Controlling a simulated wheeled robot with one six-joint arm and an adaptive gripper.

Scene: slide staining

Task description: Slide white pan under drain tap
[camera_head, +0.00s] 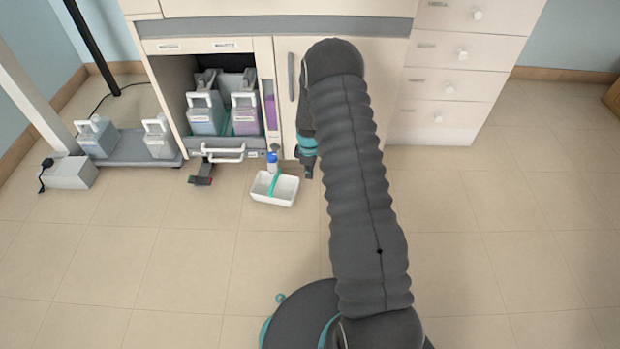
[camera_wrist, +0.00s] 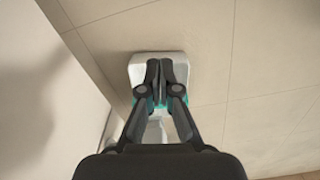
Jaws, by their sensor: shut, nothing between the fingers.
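The white pan (camera_head: 285,190) is a small open tray with a teal band across it. It sits on the floor in front of the cabinet. A small upright white and blue fitting (camera_head: 271,160), apparently the drain tap, shows just behind the pan's back edge; I cannot tell whether it overhangs the pan. My gripper (camera_head: 308,172) points down to the right of the pan's back edge, with nothing held. In the wrist view the closed fingers (camera_wrist: 167,68) cover the middle of the pan (camera_wrist: 138,72); I cannot tell whether they touch it.
An open cabinet bay (camera_head: 172,80) holds several jugs, with a white-handled drawer front (camera_head: 220,152) low below. A dark red-and-green object (camera_head: 201,172) lies left of the pan. A low grey platform (camera_head: 135,148) with two jugs stands at left. Floor (camera_head: 200,250) in front is clear.

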